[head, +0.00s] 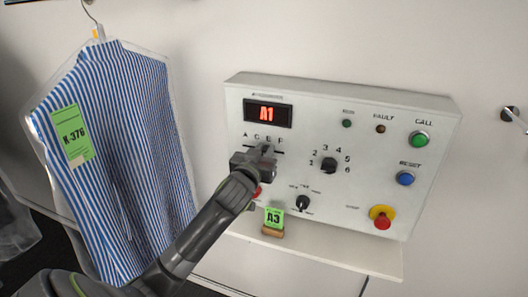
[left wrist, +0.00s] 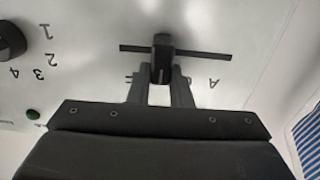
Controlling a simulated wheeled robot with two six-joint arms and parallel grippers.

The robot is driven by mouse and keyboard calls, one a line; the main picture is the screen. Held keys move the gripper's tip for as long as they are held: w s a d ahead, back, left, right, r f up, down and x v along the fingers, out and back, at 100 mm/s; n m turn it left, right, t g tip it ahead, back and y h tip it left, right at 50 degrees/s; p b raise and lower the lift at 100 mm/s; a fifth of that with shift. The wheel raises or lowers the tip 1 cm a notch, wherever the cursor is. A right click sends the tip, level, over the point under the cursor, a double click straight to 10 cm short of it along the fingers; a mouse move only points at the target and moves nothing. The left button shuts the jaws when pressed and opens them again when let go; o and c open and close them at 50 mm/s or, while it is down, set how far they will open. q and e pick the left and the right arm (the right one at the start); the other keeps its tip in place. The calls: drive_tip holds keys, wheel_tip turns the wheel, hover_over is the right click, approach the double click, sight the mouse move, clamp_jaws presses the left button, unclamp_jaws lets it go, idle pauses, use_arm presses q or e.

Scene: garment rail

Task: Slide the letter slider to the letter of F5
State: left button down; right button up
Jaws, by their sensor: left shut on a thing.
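The letter slider's dark knob (left wrist: 162,58) sits on a dark horizontal slot (left wrist: 212,54) in the left wrist view, near the slot's middle. My left gripper (head: 264,152) is shut on the knob; it also shows in the left wrist view (left wrist: 162,80), one finger on each side. In the head view, the letters A, C, E and F (head: 263,139) stand above the slot, and the gripper hides most of the knob. In the wrist view, A is to the right of the knob. The red display (head: 268,113) reads A1. My right gripper is not in view.
The white control panel (head: 400,102) also carries a number dial (head: 328,165), a lower knob (head: 303,203), green and blue buttons, and a red stop button (head: 382,219). A green A3 tag (head: 273,217) stands on the shelf below. A bagged striped shirt (head: 120,150) hangs at left.

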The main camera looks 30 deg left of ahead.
sight(282, 147)
use_arm(q)
drive_tip(key=shift+w+d, duration=0.2)
drive_tip(key=shift+d, duration=0.7)
drive_tip(key=shift+w+d, duration=0.2)
drive_tip(key=shift+d, duration=0.7)
drive_tip(key=shift+a, duration=0.1)
drive_tip(key=c, duration=1.7)
unclamp_jaws()
drive_tip(key=o, duration=0.4)
drive_tip(key=shift+w+d, duration=0.1)
drive_tip(key=shift+d, duration=0.25)
drive_tip(key=shift+a, duration=0.1)
